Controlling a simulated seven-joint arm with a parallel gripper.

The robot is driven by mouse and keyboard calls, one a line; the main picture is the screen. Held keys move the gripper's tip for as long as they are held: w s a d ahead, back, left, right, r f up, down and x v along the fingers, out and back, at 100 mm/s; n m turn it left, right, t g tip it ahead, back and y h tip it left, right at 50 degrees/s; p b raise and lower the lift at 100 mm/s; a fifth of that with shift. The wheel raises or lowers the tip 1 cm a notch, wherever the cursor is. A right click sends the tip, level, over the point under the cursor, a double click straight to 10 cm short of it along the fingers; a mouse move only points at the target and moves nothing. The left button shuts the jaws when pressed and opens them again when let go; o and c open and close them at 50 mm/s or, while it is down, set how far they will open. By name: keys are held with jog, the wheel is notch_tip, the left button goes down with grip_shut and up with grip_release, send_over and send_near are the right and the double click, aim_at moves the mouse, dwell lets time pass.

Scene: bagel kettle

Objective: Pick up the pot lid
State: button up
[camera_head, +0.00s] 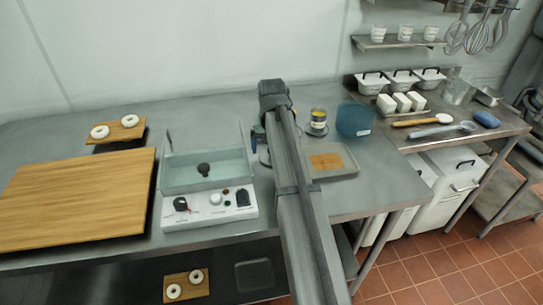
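The pot (216,208) is a white-fronted kettle unit with dark knobs, standing on the steel table. A clear, bluish pane covers its top, with a black knob (204,169) near the middle. I take this as the pot lid (225,175), but its edges are hard to make out. My arm reaches up from the bottom of the picture, just right of the pot, and its far end is at the back of the table. My gripper's fingers cannot be made out; the arm seems to hide them. Nothing of mine visibly touches the lid knob.
A large wooden board (75,198) lies left of the pot, with a small board of bagels (118,130) behind it. Right of my arm are a tray (346,173), a small jar (318,121) and a blue bin (354,120). More bagels (186,284) sit on the lower shelf.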

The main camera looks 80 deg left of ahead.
notch_tip(320, 180, down, 2)
jog(key=shift+a, duration=0.1)
jog(key=shift+c, duration=0.3)
jog(key=c, duration=0.8)
jog(key=shift+o, duration=0.2)
jog(key=shift+r, duration=0.1)
